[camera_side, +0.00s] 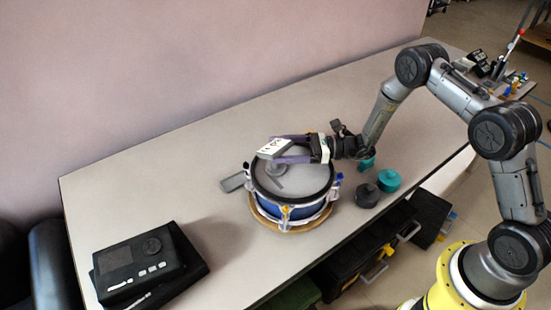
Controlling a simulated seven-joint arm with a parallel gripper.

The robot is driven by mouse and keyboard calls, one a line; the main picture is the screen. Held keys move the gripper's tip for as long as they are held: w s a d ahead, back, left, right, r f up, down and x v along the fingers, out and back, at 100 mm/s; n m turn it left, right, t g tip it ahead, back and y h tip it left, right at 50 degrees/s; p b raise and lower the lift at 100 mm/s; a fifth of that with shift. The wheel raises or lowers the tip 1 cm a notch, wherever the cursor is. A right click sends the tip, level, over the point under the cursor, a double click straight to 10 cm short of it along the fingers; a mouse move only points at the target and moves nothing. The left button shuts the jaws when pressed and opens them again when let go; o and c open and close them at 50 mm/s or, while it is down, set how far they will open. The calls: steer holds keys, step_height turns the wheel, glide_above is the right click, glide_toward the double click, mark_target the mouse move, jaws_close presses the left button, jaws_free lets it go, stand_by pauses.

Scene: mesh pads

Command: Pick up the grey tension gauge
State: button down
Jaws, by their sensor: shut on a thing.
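My gripper (284,149) is above the drum, with its purple fingers pointing left. It is shut on a small grey block with a white marked top face, which looks like the grey tension gauge (273,148). The gauge appears to be over the far part of the drum's grey head; a dark shadow lies on the head below it. Whether the gauge is clear of the head or touches it is hard to tell. The blue drum (290,208) stands upright on a round wooden base (262,218).
A flat grey piece (233,182) lies left of the drum. A black module (146,263) lies at the front left. The table's far left is clear.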

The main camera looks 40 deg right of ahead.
mark_target(281, 141)
steer(key=shift+r, duration=0.2)
steer(key=shift+r, duration=0.25)
step_height(281, 141, up, 2)
steer(key=shift+r, duration=0.1)
steer(key=s+d+r, duration=0.3)
steer(key=s+r, duration=0.7)
steer(key=s, duration=0.3)
steer(key=w+a+f, duration=0.3)
steer(key=w+f, duration=0.4)
steer(key=f, duration=0.1)
steer(key=shift+g, duration=0.3)
